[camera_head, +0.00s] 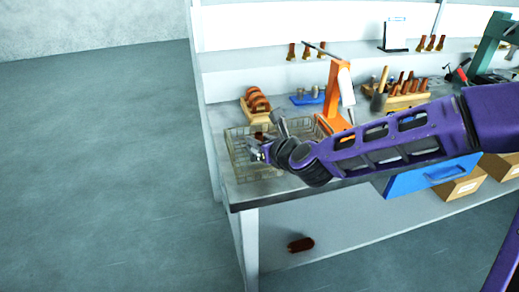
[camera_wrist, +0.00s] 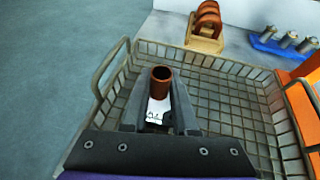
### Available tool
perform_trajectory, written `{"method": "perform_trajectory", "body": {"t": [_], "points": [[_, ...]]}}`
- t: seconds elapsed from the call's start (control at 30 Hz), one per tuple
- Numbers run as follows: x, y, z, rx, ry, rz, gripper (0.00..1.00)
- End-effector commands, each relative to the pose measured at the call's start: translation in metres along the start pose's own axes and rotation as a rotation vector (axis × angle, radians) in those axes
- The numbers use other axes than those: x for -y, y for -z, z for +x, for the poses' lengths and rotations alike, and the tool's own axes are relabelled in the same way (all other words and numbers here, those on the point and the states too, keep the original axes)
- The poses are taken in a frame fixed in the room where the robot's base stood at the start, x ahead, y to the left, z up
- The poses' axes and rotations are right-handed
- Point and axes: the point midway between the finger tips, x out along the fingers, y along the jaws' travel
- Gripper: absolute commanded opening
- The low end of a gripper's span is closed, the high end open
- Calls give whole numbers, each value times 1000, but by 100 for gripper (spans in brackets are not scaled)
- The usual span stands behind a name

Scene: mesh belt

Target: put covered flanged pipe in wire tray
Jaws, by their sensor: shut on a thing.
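The covered flanged pipe (camera_wrist: 161,82) is a brown, open-topped cylinder in the wrist view, upright between my fingers. My gripper (camera_wrist: 160,100) is shut on it, over the wire tray. The wire tray (camera_wrist: 236,119) is a rectangular mesh basket with raised handles; its rim surrounds the pipe in the wrist view. I cannot tell whether the pipe touches the tray floor.
A wooden rack with brown rings (camera_head: 256,105) stands behind the tray. A blue holder with metal pieces (camera_head: 308,97) and an orange stand (camera_head: 333,110) are to the right. A brown piece (camera_head: 300,244) lies low under the bench. The bench's left edge is close to the tray.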

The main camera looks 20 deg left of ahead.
Motion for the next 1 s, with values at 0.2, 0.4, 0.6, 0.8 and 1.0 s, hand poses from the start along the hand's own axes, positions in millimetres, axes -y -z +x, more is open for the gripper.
{"method": "perform_trajectory", "body": {"t": [0.2,0.4,0.6,0.8,1.0], "points": [[0,20,8,2,1,1,0],[0,20,8,2,1,1,0],[0,22,9,0,1,1,43],[0,22,9,0,1,1,57],[0,20,8,0,1,1,57]]}}
